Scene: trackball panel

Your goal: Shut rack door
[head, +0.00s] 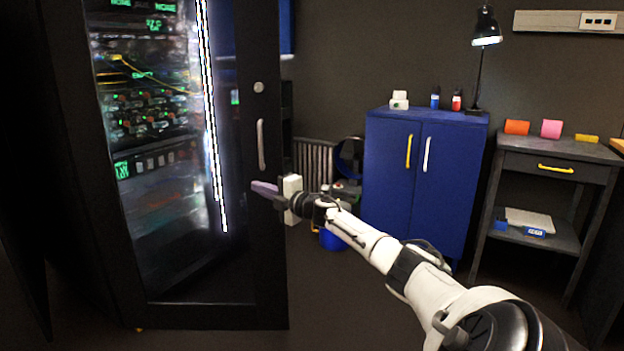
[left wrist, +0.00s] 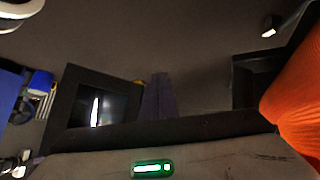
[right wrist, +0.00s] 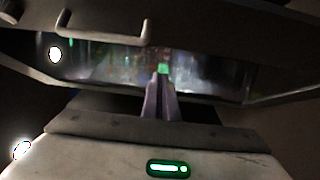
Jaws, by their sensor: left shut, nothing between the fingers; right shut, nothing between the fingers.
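The rack door (head: 265,240) is a tall black frame with a glass pane, at the left in the head view. A pale upright handle (head: 261,145) and a round lock (head: 258,87) are on its right stile. I cannot tell how far it stands ajar. My right gripper (head: 258,186) is shut and empty, its purple fingers by the right stile below the handle; contact is unclear. In the right wrist view the fingers (right wrist: 160,78) point at the glass, with the handle (right wrist: 100,28) at upper left. My left gripper (left wrist: 158,82) is shut and empty over dark floor, outside the head view.
A blue two-door cabinet (head: 390,190) stands right of the rack with small items on top. A dark side table (head: 560,149) with a lamp (head: 485,40) nearby is farther right. A blue bucket (head: 332,238) is behind my right arm.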

